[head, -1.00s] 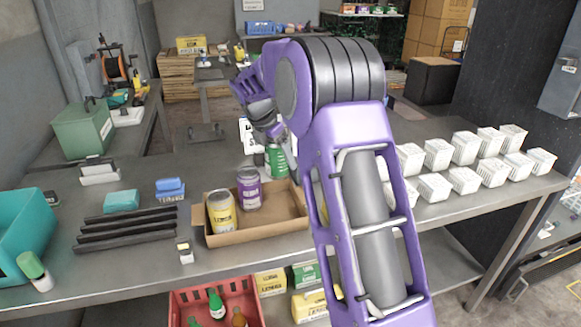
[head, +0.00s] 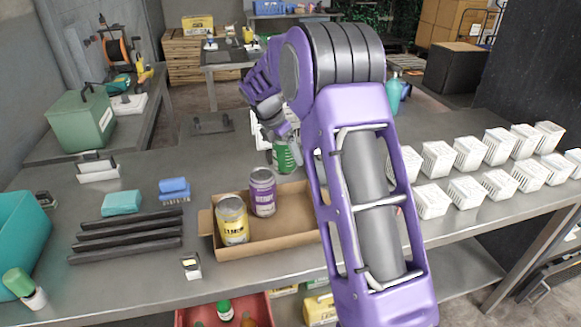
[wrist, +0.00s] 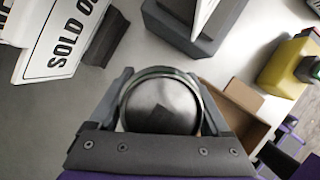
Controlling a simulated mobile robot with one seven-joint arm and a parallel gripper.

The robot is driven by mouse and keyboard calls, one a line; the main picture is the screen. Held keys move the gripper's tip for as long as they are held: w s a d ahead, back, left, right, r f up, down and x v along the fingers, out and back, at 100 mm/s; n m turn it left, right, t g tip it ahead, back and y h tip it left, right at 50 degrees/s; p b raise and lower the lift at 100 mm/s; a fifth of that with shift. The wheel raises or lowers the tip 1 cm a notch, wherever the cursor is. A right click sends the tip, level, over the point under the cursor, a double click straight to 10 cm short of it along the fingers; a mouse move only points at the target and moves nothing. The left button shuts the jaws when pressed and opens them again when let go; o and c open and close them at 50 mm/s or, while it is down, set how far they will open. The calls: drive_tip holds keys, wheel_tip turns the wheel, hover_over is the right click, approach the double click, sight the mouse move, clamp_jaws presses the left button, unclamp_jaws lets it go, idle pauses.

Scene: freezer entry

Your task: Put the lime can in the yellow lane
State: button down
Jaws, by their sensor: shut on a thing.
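The lime can is the green can (head: 284,157) in the head view, just beyond the back edge of the cardboard tray and partly hidden by my arm. My gripper (head: 277,133) is shut on it from above. In the wrist view the can's round grey metal top (wrist: 161,104) sits between the two fingers of my gripper (wrist: 165,90). I cannot tell whether the can's base touches the table. I cannot make out a yellow lane in either view.
The cardboard tray (head: 290,237) holds a yellow-labelled can (head: 232,220) and a purple can (head: 263,192). White boxes (head: 468,153) stand in rows at right. Dark bars (head: 125,236) lie at left. A "SOLD OUT" sign (wrist: 70,30) and a yellow object (wrist: 288,65) flank the can.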

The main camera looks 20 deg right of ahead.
sight(288, 165)
drive_tip(key=shift+f, duration=2.25)
drive_tip(key=shift+f, duration=0.15)
unclamp_jaws()
